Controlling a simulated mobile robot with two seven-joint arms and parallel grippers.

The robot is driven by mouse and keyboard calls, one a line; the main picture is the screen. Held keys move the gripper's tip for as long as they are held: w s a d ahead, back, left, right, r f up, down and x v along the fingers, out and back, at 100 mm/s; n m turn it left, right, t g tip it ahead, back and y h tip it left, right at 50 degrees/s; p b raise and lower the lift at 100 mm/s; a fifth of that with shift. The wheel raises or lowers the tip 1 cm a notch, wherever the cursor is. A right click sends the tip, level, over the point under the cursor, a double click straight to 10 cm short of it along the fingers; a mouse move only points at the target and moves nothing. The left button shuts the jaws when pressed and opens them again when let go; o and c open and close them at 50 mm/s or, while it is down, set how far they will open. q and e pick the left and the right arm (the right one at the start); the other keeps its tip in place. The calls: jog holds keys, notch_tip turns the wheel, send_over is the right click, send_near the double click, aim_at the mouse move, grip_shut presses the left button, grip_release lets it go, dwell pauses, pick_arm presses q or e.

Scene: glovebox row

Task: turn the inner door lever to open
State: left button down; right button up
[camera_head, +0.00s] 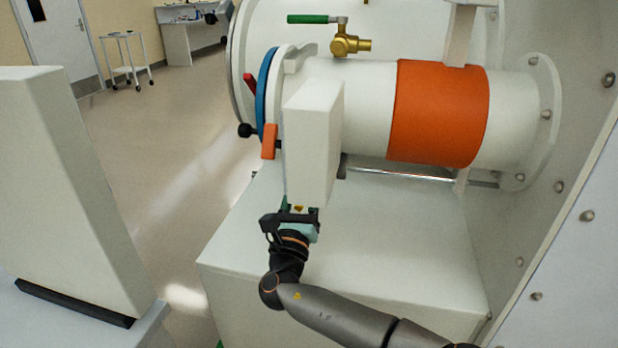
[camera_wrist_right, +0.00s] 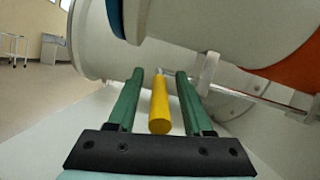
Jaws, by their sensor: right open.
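My right gripper (camera_head: 297,213) is open, low in front of the white block (camera_head: 312,140) on the transfer cylinder in the head view. In the right wrist view its two green fingers (camera_wrist_right: 160,75) stand on either side of a yellow lever handle (camera_wrist_right: 159,108). Gaps show between the handle and both fingers, so it is not gripped. The handle's far end runs to a thin metal shaft under the white cylinder. In the head view the white block and gripper hide most of the lever. My left gripper is not in view.
The white cylinder has a wide orange band (camera_head: 438,112), a blue ring (camera_head: 267,92) and an orange-red handle (camera_head: 269,141) at its left end. A green-handled brass valve (camera_head: 350,42) sits behind it. A white ledge (camera_head: 400,240) lies below. A white panel (camera_head: 70,190) stands left.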

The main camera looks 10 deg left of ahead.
grip_shut()
dwell(0.4)
dwell(1.0)
